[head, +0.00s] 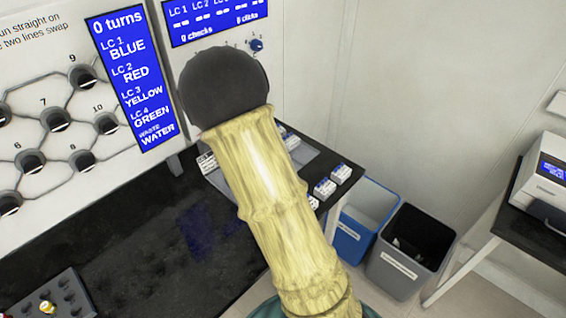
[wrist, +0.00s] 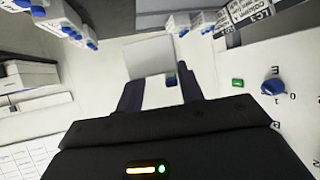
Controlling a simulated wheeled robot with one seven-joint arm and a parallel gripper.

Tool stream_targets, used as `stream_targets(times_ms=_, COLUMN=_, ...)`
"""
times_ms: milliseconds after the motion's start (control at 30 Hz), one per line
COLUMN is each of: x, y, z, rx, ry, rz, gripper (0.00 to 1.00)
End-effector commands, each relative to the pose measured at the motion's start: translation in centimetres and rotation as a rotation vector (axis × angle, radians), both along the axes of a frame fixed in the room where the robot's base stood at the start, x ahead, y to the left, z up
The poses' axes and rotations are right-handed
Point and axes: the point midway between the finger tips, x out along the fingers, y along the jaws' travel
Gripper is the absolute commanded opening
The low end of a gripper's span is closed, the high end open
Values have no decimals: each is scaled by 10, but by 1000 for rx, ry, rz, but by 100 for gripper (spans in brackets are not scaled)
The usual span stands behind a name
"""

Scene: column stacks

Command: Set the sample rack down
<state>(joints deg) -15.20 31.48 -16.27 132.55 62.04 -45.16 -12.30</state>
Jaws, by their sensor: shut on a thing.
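My gripper (wrist: 160,92) shows in the wrist view with its two dark fingers closed on a pale, light-coloured thing (wrist: 158,98). A small blue-green spot shows at its far right edge. I cannot tell whether this held thing is the sample rack. In the head view my own arm hides the gripper and what it holds. A dark grey rack with round holes (head: 62,283) stands on the black bench at the lower left of the head view, cut off by the picture edge. A yellow-capped vial (head: 47,307) sits in it.
The black bench (head: 150,245) is clear in the middle. Small white boxes with blue tops (head: 332,182) stand at its right end. A blue bin (head: 350,240) and a grey bin (head: 400,270) stand beside it. A panel with holes (head: 30,160) is at the left.

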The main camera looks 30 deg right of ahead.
Motion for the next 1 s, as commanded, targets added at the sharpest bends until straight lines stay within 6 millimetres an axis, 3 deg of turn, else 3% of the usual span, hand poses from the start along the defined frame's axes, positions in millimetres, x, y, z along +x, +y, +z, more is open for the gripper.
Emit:
stream_targets(times_ms=267, x=37, y=31, z=-16, rx=1, ry=2, rz=308, gripper=14)
stream_targets(times_ms=500, x=57, y=75, z=-38, rx=3, ry=3, rz=601, gripper=14)
stream_targets(times_ms=733, x=59, y=120, z=-58, rx=3, ry=1, rz=852, gripper=14)
stream_targets(times_ms=1000, x=58, y=131, z=-62, rx=1, ry=-1, rz=912, gripper=14)
